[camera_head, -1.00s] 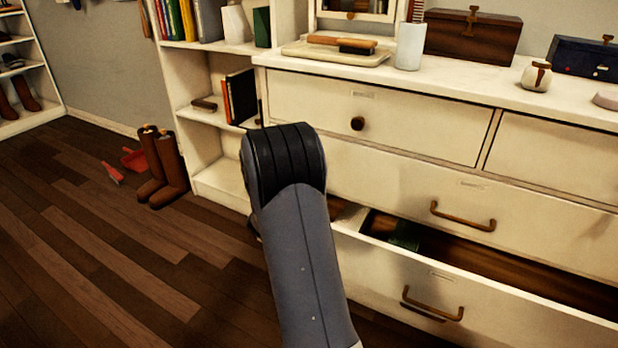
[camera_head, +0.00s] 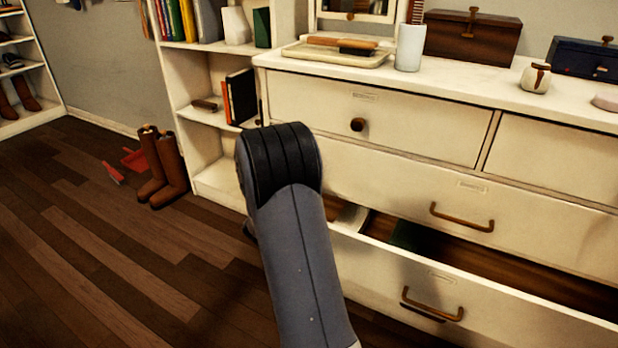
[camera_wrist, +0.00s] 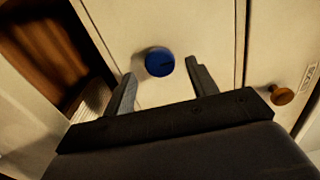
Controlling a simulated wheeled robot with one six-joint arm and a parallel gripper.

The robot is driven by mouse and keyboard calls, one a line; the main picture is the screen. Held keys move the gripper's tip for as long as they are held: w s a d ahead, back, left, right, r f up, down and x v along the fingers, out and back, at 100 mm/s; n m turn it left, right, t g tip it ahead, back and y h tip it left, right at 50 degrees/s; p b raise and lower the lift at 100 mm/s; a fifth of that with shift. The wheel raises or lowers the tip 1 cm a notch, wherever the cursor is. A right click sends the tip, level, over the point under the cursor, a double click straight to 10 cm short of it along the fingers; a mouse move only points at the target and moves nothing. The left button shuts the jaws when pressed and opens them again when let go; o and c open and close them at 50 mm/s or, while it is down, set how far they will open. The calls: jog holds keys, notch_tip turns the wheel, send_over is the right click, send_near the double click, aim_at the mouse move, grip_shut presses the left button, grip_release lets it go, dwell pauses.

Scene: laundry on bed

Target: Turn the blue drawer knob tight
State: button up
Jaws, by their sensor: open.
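The blue drawer knob (camera_wrist: 160,62) is round, with a dark mark on its face, on a cream drawer front in the wrist view. My gripper (camera_wrist: 161,70) is open, with one finger to the left of the knob and one to the right. The knob shows in the gap near the fingertips, with space visible on both sides; I cannot tell the depth between them. In the head view the blue knob is hidden behind my arm.
The cream dresser (camera_head: 400,170) has its bottom drawer (camera_head: 440,285) pulled open, with items inside. A brown knob (camera_head: 357,125) sits on the top drawer; a brown knob also shows in the wrist view (camera_wrist: 282,95). Brown boots (camera_head: 160,170) stand on the floor at left.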

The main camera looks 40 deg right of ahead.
jog(key=p+v, duration=0.2)
jog(key=v, duration=0.7)
jog(key=shift+s+a, duration=0.1)
jog(key=b+x, duration=0.2)
jog(key=x, duration=0.8)
jog(key=shift+w+d+b, duration=0.2)
jog(key=shift+d+b, duration=0.15)
jog(key=shift+b, duration=0.05)
